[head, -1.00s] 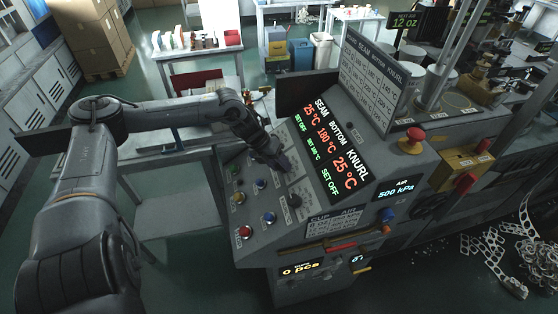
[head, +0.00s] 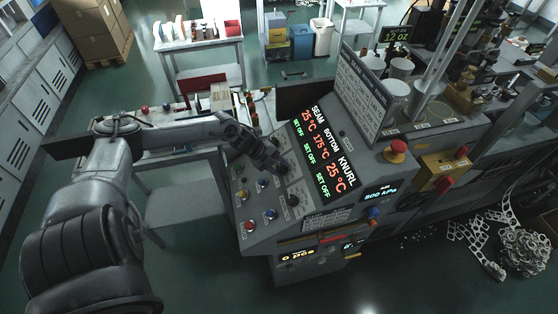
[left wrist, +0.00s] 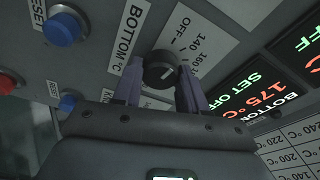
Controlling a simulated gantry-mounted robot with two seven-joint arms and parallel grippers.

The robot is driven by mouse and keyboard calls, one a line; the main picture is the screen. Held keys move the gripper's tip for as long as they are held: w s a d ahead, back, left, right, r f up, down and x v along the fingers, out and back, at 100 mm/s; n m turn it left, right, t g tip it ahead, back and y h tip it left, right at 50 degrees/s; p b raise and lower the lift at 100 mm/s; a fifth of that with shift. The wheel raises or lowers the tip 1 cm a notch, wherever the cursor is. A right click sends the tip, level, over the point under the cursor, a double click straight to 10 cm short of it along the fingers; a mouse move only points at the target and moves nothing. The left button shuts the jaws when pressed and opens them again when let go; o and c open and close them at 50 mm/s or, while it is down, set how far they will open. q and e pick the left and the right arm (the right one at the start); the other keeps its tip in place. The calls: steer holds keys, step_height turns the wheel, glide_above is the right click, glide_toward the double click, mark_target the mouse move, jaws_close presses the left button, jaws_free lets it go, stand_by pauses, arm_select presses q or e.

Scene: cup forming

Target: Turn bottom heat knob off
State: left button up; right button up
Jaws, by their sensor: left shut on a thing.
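The black bottom heat knob (left wrist: 160,70) sits on the grey panel beside the label "BOTTOM °C" in the left wrist view. A short white mark shows on its face. The scale plate (left wrist: 190,40) beside it reads OFF, 140 and 160. My left gripper (left wrist: 159,88) is shut on the knob, one finger on each side. In the head view my left gripper (head: 282,168) is at the panel and hides most of the knob. The display (head: 325,150) shows BOTTOM at 175 °C in red, with green SET OFF under all three columns. My right gripper is not in view.
Another black knob (head: 292,200) is nearer the front of the panel. A large red mushroom button (head: 398,147) stands right of the display.

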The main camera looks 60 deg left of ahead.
arm_select(q)
steer(key=shift+n+p, duration=0.85)
steer(key=shift+n, duration=0.15)
steer(key=o, duration=1.1)
steer(key=shift+c, duration=0.2)
steer(key=shift+v, duration=0.85)
steer(key=p+v, duration=0.6)
steer(key=v, duration=0.3)
steer(key=shift+s, duration=0.2)
